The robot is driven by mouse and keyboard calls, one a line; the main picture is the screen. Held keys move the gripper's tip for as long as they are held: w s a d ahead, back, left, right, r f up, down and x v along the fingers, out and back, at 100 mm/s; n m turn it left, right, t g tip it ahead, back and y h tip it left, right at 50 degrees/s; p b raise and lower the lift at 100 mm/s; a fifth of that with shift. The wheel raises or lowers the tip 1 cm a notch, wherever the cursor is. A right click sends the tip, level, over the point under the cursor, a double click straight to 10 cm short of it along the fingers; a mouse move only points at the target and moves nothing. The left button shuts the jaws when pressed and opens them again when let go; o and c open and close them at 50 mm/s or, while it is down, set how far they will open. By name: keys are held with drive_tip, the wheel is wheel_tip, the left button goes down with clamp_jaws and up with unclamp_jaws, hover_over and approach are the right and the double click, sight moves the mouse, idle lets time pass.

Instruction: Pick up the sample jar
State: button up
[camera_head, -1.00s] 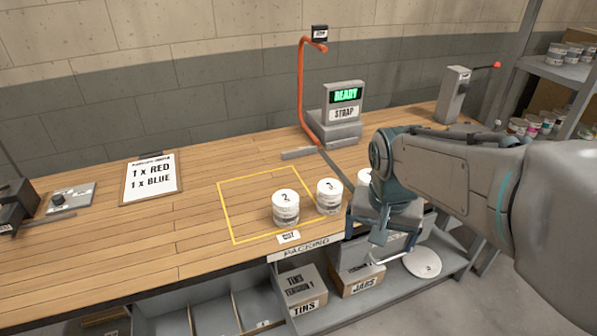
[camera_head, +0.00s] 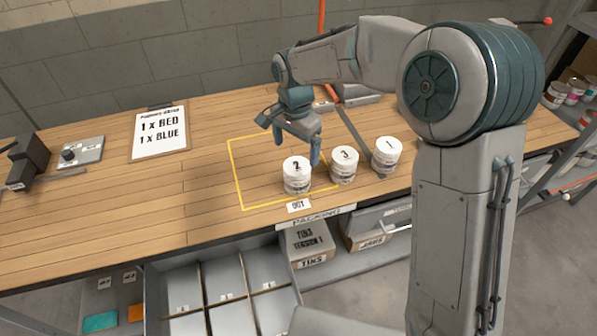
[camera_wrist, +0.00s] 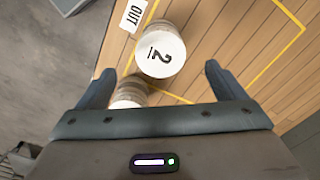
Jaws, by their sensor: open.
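Three white lidded jars stand upright on the bench: jar 2 (camera_head: 297,176), jar 3 (camera_head: 344,166) and jar 1 (camera_head: 387,155). I cannot tell which one is the sample jar. My gripper (camera_head: 296,146) is open and empty, pointing down above the bench behind jar 2. In the wrist view, the lid of jar 2 (camera_wrist: 160,54) shows beyond and between the open fingers (camera_wrist: 158,69). A second jar (camera_wrist: 130,92) is partly hidden behind the gripper body; its number does not show.
A yellow outline (camera_head: 240,183) marks the bench, with jar 2 inside its right part and an OUT label (camera_head: 299,206) at its front edge. A clipboard (camera_head: 159,134) reads 1 x RED, 1 x BLUE. The bench left of the outline is mostly clear.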

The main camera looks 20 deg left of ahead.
sight(297, 165)
wheel_tip(297, 165, down, 5)
drive_tip(key=shift+a+f, duration=0.1)
drive_tip(key=shift+w+d+f+p, duration=0.15)
drive_tip(key=shift+f+p, duration=0.4)
drive_tip(key=shift+f, duration=0.8)
drive_tip(key=shift+w+d+f+p, duration=0.15)
drive_tip(key=shift+f+p, duration=0.4)
drive_tip(key=shift+f, duration=0.75)
drive_tip(key=shift+a, duration=0.1)
drive_tip(key=c, duration=1.2)
